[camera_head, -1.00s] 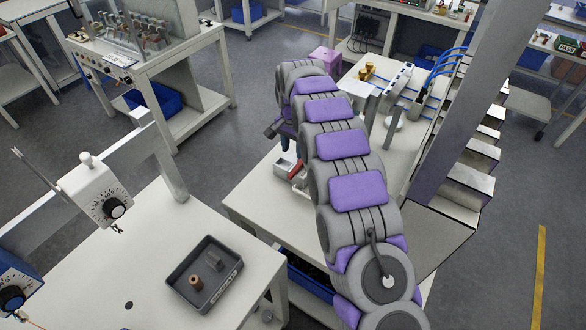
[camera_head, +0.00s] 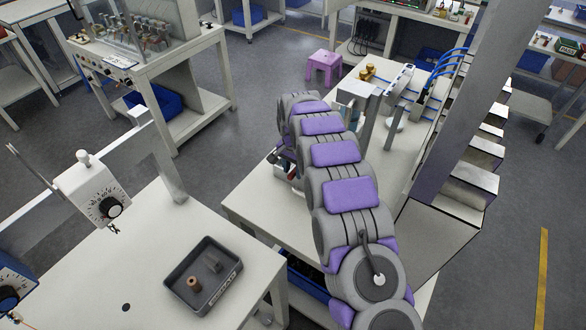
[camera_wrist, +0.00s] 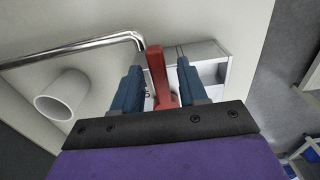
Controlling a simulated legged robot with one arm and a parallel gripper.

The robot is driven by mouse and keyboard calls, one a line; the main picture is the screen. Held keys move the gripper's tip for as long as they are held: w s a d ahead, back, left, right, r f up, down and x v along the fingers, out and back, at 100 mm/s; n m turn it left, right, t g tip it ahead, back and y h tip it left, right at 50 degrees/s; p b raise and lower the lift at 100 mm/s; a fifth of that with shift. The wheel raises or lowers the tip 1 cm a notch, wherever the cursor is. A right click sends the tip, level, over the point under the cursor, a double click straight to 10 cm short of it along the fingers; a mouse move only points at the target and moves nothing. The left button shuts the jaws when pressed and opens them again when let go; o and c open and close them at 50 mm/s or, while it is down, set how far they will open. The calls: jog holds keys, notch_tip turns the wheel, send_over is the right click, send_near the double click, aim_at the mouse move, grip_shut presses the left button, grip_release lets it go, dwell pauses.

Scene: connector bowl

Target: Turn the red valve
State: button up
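The red valve (camera_wrist: 157,72) shows in the wrist view as an upright red handle with a wider base. My gripper (camera_wrist: 159,68) has two blue fingers, one on each side of the red handle. The fingers are apart, with a gap visible on both sides of the handle, wider on the right. I cannot tell how far the fingertips reach along it in depth. In the head view, my arm hides most of the gripper and valve above the bench (camera_head: 250,207); only a small bit of red shows beside the arm.
A bent metal pipe (camera_wrist: 75,50) ends near the valve's left side. A white hollow cylinder (camera_wrist: 62,95) is at left. A pale open-fronted box (camera_wrist: 205,62) lies behind the right finger. In the head view, a dark tray (camera_head: 203,276) holds small parts on the front-left table.

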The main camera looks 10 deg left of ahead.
grip_shut()
